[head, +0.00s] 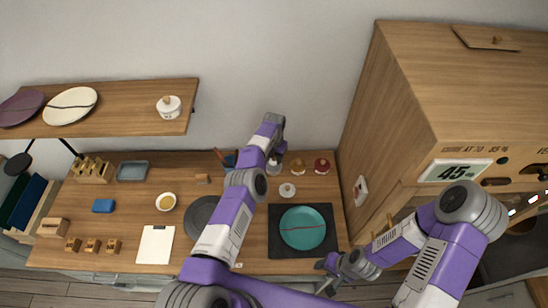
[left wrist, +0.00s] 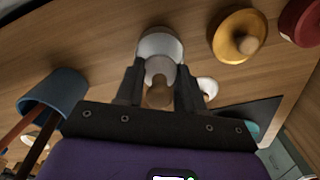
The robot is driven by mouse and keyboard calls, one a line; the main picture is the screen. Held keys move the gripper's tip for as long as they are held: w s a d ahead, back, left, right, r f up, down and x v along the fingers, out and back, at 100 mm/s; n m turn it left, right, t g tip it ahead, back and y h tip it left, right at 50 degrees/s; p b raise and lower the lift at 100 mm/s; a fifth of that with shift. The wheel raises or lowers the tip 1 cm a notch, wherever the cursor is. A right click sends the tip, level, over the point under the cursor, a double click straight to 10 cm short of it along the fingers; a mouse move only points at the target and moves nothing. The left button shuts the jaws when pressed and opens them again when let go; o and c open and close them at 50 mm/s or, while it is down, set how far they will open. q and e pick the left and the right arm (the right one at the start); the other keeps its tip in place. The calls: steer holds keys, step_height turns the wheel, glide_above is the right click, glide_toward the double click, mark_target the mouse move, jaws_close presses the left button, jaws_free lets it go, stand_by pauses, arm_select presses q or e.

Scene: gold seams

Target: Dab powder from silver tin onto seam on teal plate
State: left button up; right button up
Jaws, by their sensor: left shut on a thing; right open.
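The silver tin (left wrist: 160,42) stands at the back of the counter in the left wrist view. My left gripper (left wrist: 158,88) is shut on a dabber (left wrist: 159,70) with a pale round head and a wooden end. The dabber's head overlaps the tin; I cannot tell whether they touch. In the head view my left gripper (head: 277,150) is at the counter's back, partly hidden by its arm. The teal plate (head: 303,228) with a reddish seam lies on a dark mat (head: 329,249). My right gripper (head: 329,266) is open near the mat's front edge.
A gold tin (head: 297,165) and a red tin (head: 321,166) stand right of the silver tin. A blue brush cup (left wrist: 52,90) stands left. A small pale knobbed piece (head: 287,190) lies between tins and mat. A wooden cabinet (head: 405,120) bounds the right.

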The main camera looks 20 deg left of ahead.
arm_select(q)
steer(key=shift+r+p, duration=0.6)
steer(key=shift+r, duration=0.3)
steer(key=shift+w+d+r+b, duration=0.15)
steer(key=shift+d+b, duration=0.1)
steer(key=shift+b, duration=0.3)
steer(key=shift+d+r, duration=0.1)
steer(key=shift+r, duration=0.05)
steer(key=shift+a+r+b, duration=0.2)
steer(key=shift+r+b, duration=0.2)
steer(key=shift+b, duration=0.2)
steer(key=shift+a+r, duration=0.2)
